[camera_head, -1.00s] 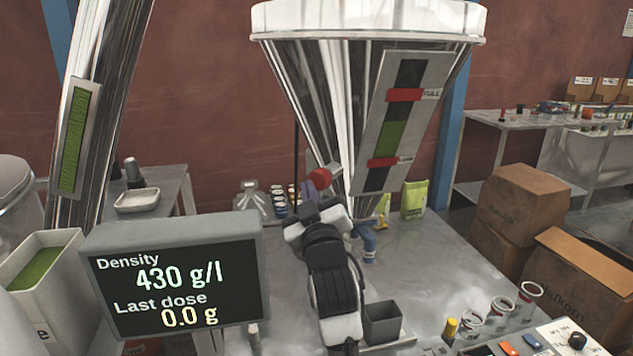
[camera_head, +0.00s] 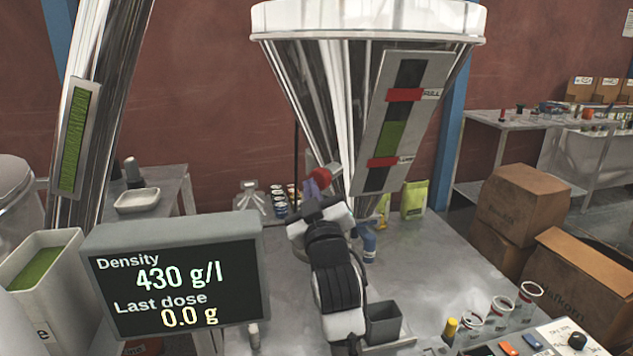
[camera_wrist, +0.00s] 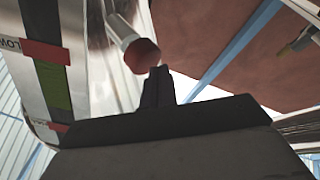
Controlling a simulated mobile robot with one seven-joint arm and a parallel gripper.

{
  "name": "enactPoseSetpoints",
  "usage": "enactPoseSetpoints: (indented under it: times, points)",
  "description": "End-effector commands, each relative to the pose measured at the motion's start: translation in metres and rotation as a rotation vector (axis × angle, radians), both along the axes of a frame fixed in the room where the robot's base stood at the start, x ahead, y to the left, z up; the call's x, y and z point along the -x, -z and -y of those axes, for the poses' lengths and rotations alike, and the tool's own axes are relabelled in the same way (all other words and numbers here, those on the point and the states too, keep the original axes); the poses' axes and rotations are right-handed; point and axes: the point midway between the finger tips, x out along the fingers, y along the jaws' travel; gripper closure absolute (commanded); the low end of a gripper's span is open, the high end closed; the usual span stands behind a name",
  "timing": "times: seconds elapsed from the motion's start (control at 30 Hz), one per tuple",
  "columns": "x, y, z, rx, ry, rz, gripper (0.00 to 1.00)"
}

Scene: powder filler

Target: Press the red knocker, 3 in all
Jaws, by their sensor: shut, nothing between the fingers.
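The red knocker (camera_head: 321,175) sticks out from the left side of the metal hopper (camera_head: 340,110), low on its cone. In the wrist view the knocker (camera_wrist: 142,54) shows a dark red end face on a pale metal cylinder. My gripper (camera_wrist: 159,73) is shut and empty. Its fingertips appear just below and right of the red face in the wrist view. They seem very close to it, but I cannot tell if they touch.
A display (camera_head: 175,275) at front left reads density 430 g/l and last dose 0.0 g. A grey bin (camera_head: 384,326) stands right of my arm. Cardboard boxes (camera_head: 520,205) stand at right.

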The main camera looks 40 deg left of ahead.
Motion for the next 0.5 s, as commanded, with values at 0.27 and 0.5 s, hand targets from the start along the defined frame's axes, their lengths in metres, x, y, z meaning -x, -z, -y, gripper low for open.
enactPoseSetpoints:
  times: [0.27, 0.5]
  points:
    - [-0.0019, 0.0003, -0.0002, 0.001, 0.0, -0.001, 1.0]
    - [-0.0049, 0.0005, -0.0006, 0.001, 0.0, -0.001, 1.0]
